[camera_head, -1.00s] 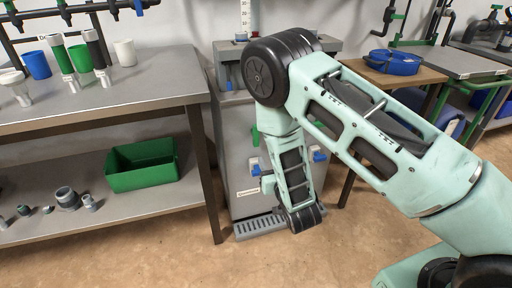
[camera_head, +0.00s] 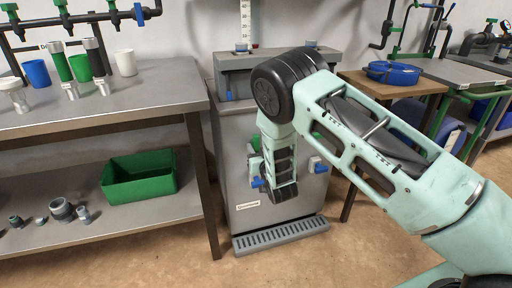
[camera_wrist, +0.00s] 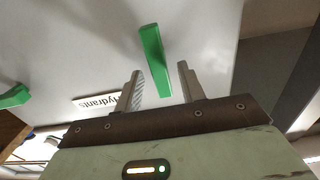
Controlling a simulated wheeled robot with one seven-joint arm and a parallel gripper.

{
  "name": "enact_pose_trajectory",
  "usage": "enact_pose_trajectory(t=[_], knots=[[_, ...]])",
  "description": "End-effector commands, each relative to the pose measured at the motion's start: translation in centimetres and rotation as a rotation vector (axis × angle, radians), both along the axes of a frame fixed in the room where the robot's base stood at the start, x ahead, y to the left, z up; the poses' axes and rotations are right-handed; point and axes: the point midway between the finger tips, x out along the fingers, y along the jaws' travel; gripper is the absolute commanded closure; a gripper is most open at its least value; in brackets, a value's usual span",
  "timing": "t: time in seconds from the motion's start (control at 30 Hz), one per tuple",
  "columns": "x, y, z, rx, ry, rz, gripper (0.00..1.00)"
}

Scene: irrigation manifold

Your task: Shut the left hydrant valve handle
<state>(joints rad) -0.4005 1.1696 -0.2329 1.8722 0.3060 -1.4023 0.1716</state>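A green bar handle (camera_wrist: 153,50) stands out from a pale panel in the wrist view, slightly tilted. My gripper (camera_wrist: 160,69) is open, with one finger on each side of the handle's near end and gaps showing. A second green handle (camera_wrist: 14,97) is at the left edge, past a label reading "Hydrants" (camera_wrist: 96,101). In the head view a green handle (camera_head: 256,141) shows on the grey cabinet (camera_head: 238,120) beside my arm. My arm hides the gripper there, and I cannot tell which hydrant handle lies between the fingers.
Blue handles (camera_head: 318,165) sit on the cabinet front, above a grated foot (camera_head: 281,235). A steel bench (camera_head: 120,92) with cups and a green bin (camera_head: 140,176) stands at left. A wooden table (camera_head: 410,80) with a blue coil (camera_head: 392,71) stands close at right.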

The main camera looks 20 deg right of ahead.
Motion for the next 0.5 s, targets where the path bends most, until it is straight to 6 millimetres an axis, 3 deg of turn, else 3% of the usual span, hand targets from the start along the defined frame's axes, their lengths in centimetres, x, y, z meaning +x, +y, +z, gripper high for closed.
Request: enact_pose_trajectory(t=[0.2, 0.5], knots=[[2.2, 0.0, -0.1, 0.000, 0.000, 0.000, 0.60], [2.6, 0.0, 0.0, 0.000, 0.000, 0.000, 0.60]])
